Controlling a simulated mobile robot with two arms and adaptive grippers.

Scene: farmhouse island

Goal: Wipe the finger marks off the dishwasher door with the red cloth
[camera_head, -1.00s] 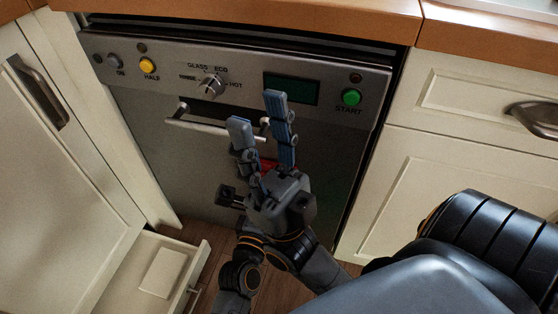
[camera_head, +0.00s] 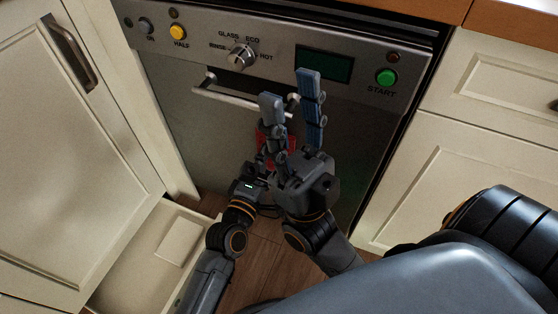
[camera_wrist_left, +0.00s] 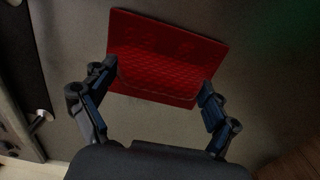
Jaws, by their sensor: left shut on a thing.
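The red cloth (camera_wrist_left: 165,55) lies flat between the fingers of my left gripper (camera_wrist_left: 155,85) in the left wrist view, in front of the grey dishwasher door (camera_head: 190,130). My left gripper is shut on the cloth. In the head view, only part of the cloth (camera_head: 264,141) shows, behind my right gripper (camera_head: 291,92), which also hides most of the left one. My right gripper is open and empty, its two blue fingers apart, in front of the door handle. I cannot make out finger marks. Whether the cloth touches the door is unclear.
The door handle (camera_head: 230,98) sticks out below the control panel with its knob (camera_head: 240,57) and green start button (camera_head: 386,77). An open drawer (camera_head: 150,262) juts out at lower left. Cream cabinets (camera_head: 60,150) flank the dishwasher. The wooden countertop (camera_head: 400,8) is above.

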